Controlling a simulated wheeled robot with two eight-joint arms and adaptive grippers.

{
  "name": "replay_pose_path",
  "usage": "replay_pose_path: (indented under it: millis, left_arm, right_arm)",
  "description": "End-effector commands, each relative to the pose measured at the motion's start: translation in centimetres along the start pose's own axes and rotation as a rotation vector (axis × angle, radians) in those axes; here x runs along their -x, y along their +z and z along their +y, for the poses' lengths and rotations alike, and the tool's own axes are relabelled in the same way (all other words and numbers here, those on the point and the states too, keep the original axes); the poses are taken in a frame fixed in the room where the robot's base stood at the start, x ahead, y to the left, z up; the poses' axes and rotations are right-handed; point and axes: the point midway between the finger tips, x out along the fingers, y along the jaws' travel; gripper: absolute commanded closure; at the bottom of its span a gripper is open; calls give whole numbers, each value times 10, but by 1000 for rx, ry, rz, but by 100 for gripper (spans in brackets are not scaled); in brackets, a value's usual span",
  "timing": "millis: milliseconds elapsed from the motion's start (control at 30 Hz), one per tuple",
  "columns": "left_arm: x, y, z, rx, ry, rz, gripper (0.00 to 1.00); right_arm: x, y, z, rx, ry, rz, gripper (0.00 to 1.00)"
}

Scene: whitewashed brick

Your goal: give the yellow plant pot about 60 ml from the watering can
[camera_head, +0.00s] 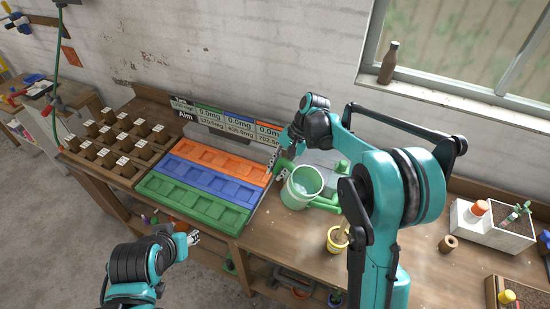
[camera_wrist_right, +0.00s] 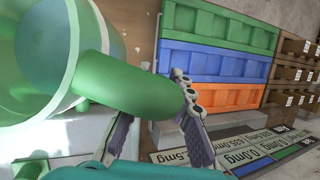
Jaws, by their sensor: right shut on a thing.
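The green watering can (camera_head: 301,188) is in the middle of the head view, with its open mouth and pale inside showing. In the right wrist view its body (camera_wrist_right: 35,70) fills the left side and its thick green handle (camera_wrist_right: 135,82) crosses the middle. My right gripper (camera_head: 284,163) is shut on the handle, with its fingers on both sides in the wrist view (camera_wrist_right: 158,118). The small yellow plant pot (camera_head: 336,241) stands on the bench, in front and to the right of the can, partly beside my right arm. My left gripper (camera_head: 192,238) is near the bench's front edge, apart from the can; its jaw opening is unclear.
Green (camera_head: 195,205), blue (camera_head: 210,182) and orange (camera_head: 222,163) trays lie left of the can. A seed-pot rack (camera_head: 118,150) is farther left. A sign board (camera_head: 225,122) stands behind. A white planter (camera_head: 490,228) and a brown roll (camera_head: 448,243) are at right.

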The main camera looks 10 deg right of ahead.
Motion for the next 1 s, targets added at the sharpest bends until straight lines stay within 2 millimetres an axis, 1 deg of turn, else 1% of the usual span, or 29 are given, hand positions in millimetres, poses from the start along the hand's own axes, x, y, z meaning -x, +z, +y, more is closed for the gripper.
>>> replay_pose_path:
  millis: [133,233,500,833,1000]
  left_arm:
    - [1,-1,0,0,0,0,60]
    - [2,-2,0,0,0,0,60]
    - [1,-1,0,0,0,0,60]
    - [-10,7,0,0,0,0,60]
    - [-8,5,0,0,0,0,60]
  right_arm:
    - [5,2,2,12,-37,6,100]
    - [12,5,3,38,-102,22,100]
    - [37,16,9,152,-384,85,100]
    - [60,31,34,254,-626,136,100]
    - [62,32,31,257,-622,132,100]
